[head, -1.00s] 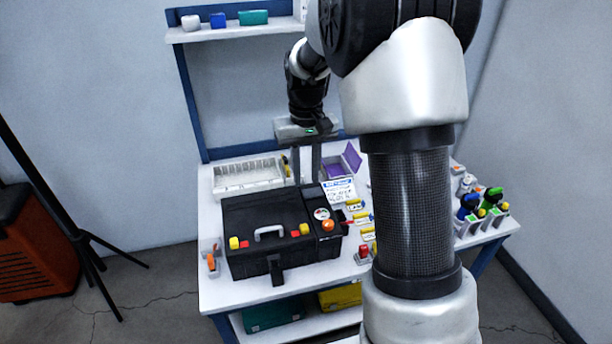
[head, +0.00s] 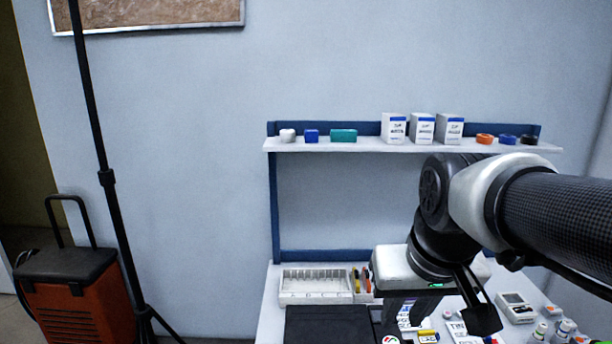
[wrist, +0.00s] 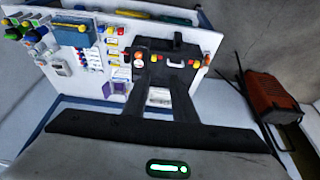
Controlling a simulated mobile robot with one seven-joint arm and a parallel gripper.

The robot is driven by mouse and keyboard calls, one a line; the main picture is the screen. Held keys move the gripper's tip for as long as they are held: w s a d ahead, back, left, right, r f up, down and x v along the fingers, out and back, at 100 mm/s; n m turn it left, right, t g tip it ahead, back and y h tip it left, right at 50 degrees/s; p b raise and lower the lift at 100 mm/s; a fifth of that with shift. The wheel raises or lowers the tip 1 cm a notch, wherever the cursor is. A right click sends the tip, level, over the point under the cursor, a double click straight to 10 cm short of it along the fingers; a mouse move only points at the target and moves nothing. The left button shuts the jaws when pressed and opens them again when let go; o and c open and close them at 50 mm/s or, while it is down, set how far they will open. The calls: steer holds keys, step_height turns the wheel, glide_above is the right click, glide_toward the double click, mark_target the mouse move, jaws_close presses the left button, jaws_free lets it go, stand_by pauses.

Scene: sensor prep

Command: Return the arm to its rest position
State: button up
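My gripper (head: 440,316) hangs at the right of the head view, above the back part of the workbench (head: 272,310). Its two dark fingers stand apart, with bench items showing between them. In the wrist view my gripper (wrist: 160,85) also shows a gap between its fingers, and I see nothing held. My arm is bent and reaches in from the right edge of the head view. The black case (head: 325,325) sits on the bench left of the gripper, cut off by the lower edge of the picture.
A white divided tray (head: 315,288) stands behind the case. The wall shelf (head: 345,146) holds several boxes and rolls behind my arm. A meter (head: 515,308) and bottles are at the right. An orange wheeled case (head: 75,300) and black stand (head: 112,210) are left on the floor.

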steer(key=s+t, duration=0.2)
steer(key=s, duration=0.4)
step_height(320, 180, up, 19)
steer(key=p, duration=1.9)
steer(key=shift+a+g, duration=0.2)
steer(key=shift+g, duration=0.1)
steer(key=shift+o, duration=0.5)
steer(key=shift+w, duration=0.1)
